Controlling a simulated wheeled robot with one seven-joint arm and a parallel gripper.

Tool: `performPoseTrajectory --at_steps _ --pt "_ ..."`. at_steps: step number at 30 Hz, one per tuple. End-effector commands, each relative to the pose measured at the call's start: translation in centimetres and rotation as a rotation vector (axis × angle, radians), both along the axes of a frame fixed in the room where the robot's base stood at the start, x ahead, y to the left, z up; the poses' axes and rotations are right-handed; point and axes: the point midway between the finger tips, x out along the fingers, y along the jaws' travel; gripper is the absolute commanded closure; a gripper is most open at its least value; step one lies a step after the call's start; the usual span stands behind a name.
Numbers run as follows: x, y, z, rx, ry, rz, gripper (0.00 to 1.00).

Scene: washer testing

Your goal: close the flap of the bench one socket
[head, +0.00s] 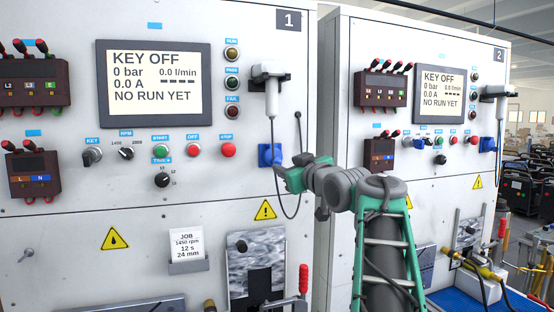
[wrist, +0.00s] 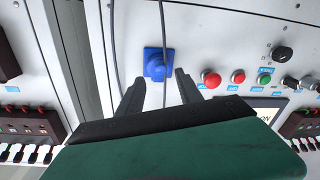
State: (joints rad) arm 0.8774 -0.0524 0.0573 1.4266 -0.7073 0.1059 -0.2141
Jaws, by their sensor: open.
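The blue bench one socket (head: 267,155) is on the white front panel of bench 1, right of the red STOP button. In the wrist view the socket (wrist: 154,66) shows as a square blue plate with a rounded blue part standing out; I cannot tell clearly how far its flap is open. My gripper (head: 283,177) is just below and right of the socket in the head view and partly covers that area. In the wrist view my gripper (wrist: 159,76) has its two dark fingers apart, empty, pointing at the panel with the socket between and beyond them.
A thin dark cable hangs from a white holstered device (head: 270,92) close past the socket; in the wrist view the cable (wrist: 163,30) runs between the fingers. The red STOP button (head: 228,150) is left of the socket. Bench 2 (head: 420,150) stands to the right behind a gap.

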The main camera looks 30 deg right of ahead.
Motion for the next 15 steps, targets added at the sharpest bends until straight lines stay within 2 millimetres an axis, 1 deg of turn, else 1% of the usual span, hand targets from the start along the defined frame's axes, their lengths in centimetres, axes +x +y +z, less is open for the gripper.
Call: performPoseTrajectory --at_steps 1,3,6,10,15 --pt "1.2 0.0 0.4 0.002 0.002 0.005 0.57" --pt "2.6 -0.2 0.4 0.002 0.001 0.006 0.57" --pt "4.2 -0.5 0.4 0.002 0.002 0.004 0.57" --pt "5.2 -0.9 0.2 0.000 0.001 0.001 0.57" --pt "5.3 -0.9 0.0 -0.001 0.000 0.000 0.57"
